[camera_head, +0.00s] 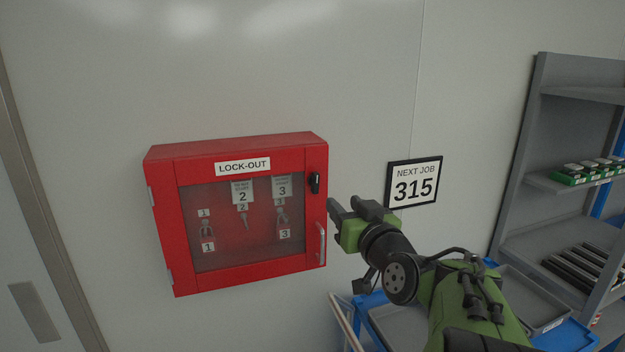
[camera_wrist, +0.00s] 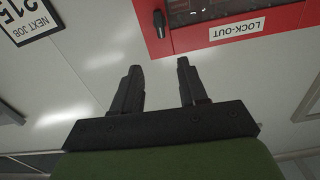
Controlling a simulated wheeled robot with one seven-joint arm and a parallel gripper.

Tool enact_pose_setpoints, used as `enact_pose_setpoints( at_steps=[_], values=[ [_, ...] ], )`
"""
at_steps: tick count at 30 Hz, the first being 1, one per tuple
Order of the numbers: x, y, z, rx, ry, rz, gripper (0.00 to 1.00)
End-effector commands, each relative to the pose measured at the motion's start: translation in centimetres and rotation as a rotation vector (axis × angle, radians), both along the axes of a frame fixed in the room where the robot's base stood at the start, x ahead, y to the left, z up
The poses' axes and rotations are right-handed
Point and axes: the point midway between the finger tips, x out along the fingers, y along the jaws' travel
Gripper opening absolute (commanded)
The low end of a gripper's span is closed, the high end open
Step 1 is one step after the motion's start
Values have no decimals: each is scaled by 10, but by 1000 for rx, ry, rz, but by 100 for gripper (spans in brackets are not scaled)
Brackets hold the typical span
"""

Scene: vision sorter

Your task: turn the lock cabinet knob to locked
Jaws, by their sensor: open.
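The red lock-out cabinet (camera_head: 225,280) hangs on the wall with its glazed door closed. Its black knob (camera_head: 315,183) is on the right door frame, upright, above a silver handle (camera_head: 321,243). In the wrist view, which is upside down, the knob (camera_wrist: 159,20) shows near the top, beyond the fingers, on the red door frame (camera_wrist: 190,42). My gripper (camera_head: 350,206) is just right of the cabinet, below and right of the knob, apart from it. In the wrist view my gripper (camera_wrist: 158,72) has its two fingers spread, with nothing between them.
A "NEXT JOB 315" sign (camera_head: 414,182) hangs right of the cabinet. A grey shelf unit (camera_head: 545,100) with green-trayed items (camera_head: 570,178) stands at the right. A blue-edged cart (camera_head: 372,302) is below my arm. The wall left of the cabinet is bare.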

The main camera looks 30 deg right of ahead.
Motion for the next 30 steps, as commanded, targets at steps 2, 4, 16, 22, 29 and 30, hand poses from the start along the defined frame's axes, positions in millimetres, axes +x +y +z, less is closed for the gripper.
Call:
enact_pose_setpoints(
  at_steps=[2,4,16,22,29,30],
  values=[
    [20,-3,4,3,4,6,43],
    [37,-8,4,3,5,6,43],
    [125,-30,5,2,3,5,43],
    [137,-34,2,1,3,3,43],
    [136,-34,1,1,3,3,35],
    [136,-34,1,1,3,3,29]
  ],
)
